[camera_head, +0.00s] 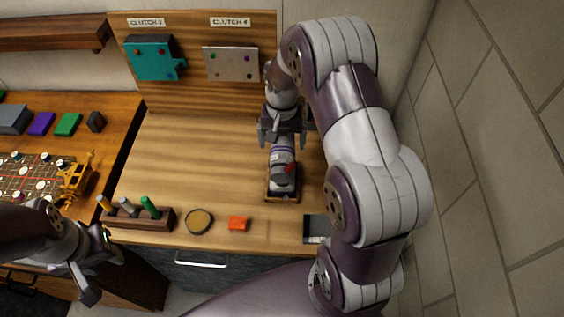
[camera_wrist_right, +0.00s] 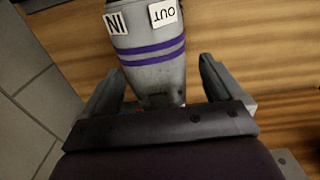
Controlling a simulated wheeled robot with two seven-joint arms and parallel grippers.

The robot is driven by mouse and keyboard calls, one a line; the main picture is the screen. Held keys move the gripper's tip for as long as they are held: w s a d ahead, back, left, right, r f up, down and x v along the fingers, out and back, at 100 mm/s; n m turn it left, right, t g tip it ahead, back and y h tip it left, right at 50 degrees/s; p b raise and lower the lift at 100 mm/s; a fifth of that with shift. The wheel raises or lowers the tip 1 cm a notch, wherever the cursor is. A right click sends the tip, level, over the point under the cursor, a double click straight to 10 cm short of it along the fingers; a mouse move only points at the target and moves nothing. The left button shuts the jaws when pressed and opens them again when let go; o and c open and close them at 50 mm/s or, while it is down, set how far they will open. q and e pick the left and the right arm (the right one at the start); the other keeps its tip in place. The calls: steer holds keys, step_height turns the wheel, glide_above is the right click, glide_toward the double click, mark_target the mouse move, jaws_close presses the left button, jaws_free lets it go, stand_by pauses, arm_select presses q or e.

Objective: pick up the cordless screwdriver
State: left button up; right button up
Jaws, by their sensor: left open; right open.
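The cordless screwdriver (camera_head: 283,157) is a grey cylinder with purple bands and a red part, resting on a small wooden holder (camera_head: 282,199) on the right part of the bench. My right gripper (camera_head: 283,138) is above its far end, with its fingers on either side. In the right wrist view the screwdriver (camera_wrist_right: 152,50) shows purple stripes and IN and OUT labels, and lies between the open fingers of my right gripper (camera_wrist_right: 165,95), with gaps visible. Its lower end is hidden behind the gripper body. My left gripper (camera_head: 98,262) is open and empty at the lower left, in front of the bench.
A wooden rack (camera_head: 138,217) with several coloured-handled tools, a round tin (camera_head: 199,221), an orange block (camera_head: 238,224) and a dark grey tray (camera_head: 316,229) line the front edge. A back panel (camera_head: 205,90) holds a teal part (camera_head: 152,60) and a white plate (camera_head: 231,64). The bench's middle is clear.

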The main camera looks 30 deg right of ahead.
steer(key=shift+w+f, duration=0.35)
steer(key=shift+f, duration=0.3)
steer(key=shift+s+f, duration=0.1)
steer(key=shift+s, duration=0.05)
steer(key=shift+s+r, duration=0.3)
steer(key=shift+s, duration=0.5)
steer(key=shift+w+f, duration=0.4)
steer(key=shift+w, duration=0.2)
steer(key=shift+s+r, duration=0.1)
steer(key=shift+s, duration=0.3)
steer(key=shift+w, duration=0.2)
steer(key=c, duration=1.5)
arm_select(q)
steer(key=shift+s+r, duration=0.25)
steer(key=shift+s, duration=0.05)
arm_select(e)
steer(key=shift+d, duration=0.1)
